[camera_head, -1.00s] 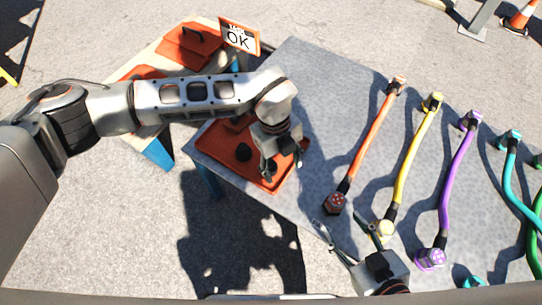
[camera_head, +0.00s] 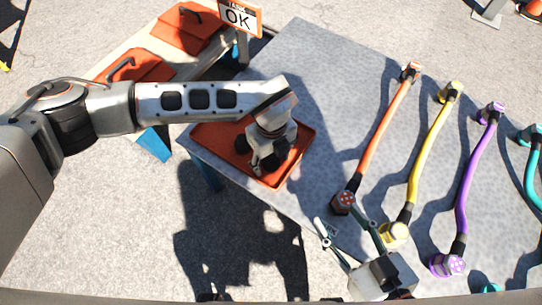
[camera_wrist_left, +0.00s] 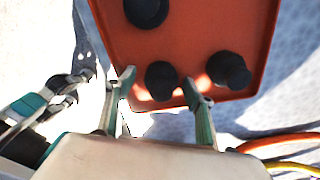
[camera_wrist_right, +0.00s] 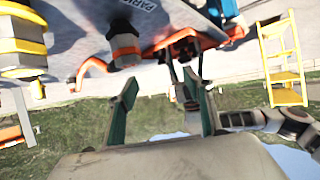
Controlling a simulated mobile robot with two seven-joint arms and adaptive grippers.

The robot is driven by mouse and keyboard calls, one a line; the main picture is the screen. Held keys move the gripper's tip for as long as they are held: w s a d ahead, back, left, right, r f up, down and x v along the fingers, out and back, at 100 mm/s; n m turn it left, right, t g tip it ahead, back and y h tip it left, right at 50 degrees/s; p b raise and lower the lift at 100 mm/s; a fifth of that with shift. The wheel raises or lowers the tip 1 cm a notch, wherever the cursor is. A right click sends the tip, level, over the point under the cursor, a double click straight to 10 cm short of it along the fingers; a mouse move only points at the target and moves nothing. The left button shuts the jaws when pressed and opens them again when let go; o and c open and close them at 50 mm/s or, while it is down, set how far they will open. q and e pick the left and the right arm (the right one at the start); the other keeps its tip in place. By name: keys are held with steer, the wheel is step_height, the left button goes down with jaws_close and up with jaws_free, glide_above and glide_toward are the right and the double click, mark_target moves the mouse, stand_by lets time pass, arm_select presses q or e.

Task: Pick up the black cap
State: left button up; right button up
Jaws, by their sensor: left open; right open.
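Three black caps show in the left wrist view, on an orange tray (camera_wrist_left: 205,25): one at the far side (camera_wrist_left: 146,10), one in the middle (camera_wrist_left: 161,80) and one at the right (camera_wrist_left: 228,70). My open left gripper (camera_wrist_left: 158,84) has its fingertips on either side of the middle cap; I cannot tell whether they touch it. In the head view, the left gripper (camera_head: 266,162) is over the tray (camera_head: 212,140) and partly hides the caps. My right gripper (camera_head: 334,212) is open and empty near the orange cable's near end.
Orange (camera_head: 390,125), yellow (camera_head: 428,155) and purple (camera_head: 474,180) cables lie on the grey table (camera_head: 330,85), right of the tray. A side table with orange containers (camera_head: 190,30) and an "OK" sign (camera_head: 238,17) stands at the upper left.

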arm_select(q)
steer(key=shift+w+r, duration=0.1)
steer(key=shift+r, duration=0.2)
steer(key=shift+c, duration=0.3)
steer(key=c, duration=1.1)
steer(key=shift+c, duration=0.2)
